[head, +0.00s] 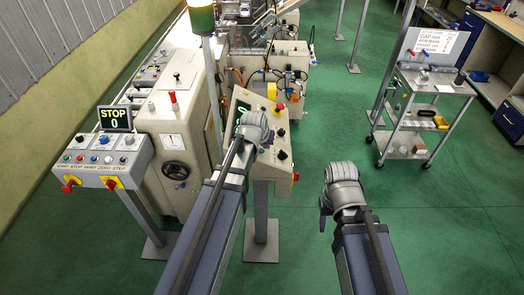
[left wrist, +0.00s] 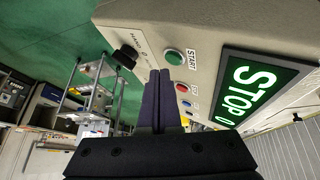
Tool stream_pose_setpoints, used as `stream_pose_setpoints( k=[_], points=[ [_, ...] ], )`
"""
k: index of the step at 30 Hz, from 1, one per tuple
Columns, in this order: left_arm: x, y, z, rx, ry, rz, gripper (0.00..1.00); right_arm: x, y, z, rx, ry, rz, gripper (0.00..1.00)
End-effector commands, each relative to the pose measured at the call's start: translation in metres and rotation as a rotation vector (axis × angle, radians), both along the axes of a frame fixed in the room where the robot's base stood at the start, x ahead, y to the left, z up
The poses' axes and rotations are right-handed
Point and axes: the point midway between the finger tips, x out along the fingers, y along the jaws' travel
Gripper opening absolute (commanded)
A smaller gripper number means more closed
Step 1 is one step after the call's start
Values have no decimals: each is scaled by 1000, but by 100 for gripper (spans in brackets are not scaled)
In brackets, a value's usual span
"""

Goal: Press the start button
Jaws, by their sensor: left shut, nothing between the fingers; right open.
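The start button is a round green button (left wrist: 174,55) labelled START on a beige panel, between a black knob (left wrist: 125,57) and the lit green STOP 0 screen (left wrist: 250,92). My left gripper (left wrist: 161,73) is shut and empty. In the left wrist view its fingertips appear just below the button; I cannot tell whether they touch the panel. In the head view my left wrist (head: 256,128) covers part of the middle control panel (head: 262,168), hiding the start button. My right gripper (head: 326,206) is open, low over the floor at right, its fingers mostly hidden by its wrist.
Red, blue and other buttons (left wrist: 182,88) sit beside the start button. A second console (head: 98,160) with its own STOP screen stands at left. A cart (head: 424,105) stands at right. Green floor is clear around my right arm.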

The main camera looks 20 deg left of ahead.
Motion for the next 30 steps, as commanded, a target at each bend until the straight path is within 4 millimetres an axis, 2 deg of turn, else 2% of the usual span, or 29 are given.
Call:
stream_pose_setpoints(
  k=[11,30],
  points=[
    [-1,4,-8,0,0,1,0,0,0,-8,0,0,0,50],
    [-2,5,-10,0,0,0,0,0,0,-10,0,0,0,50]
  ],
)
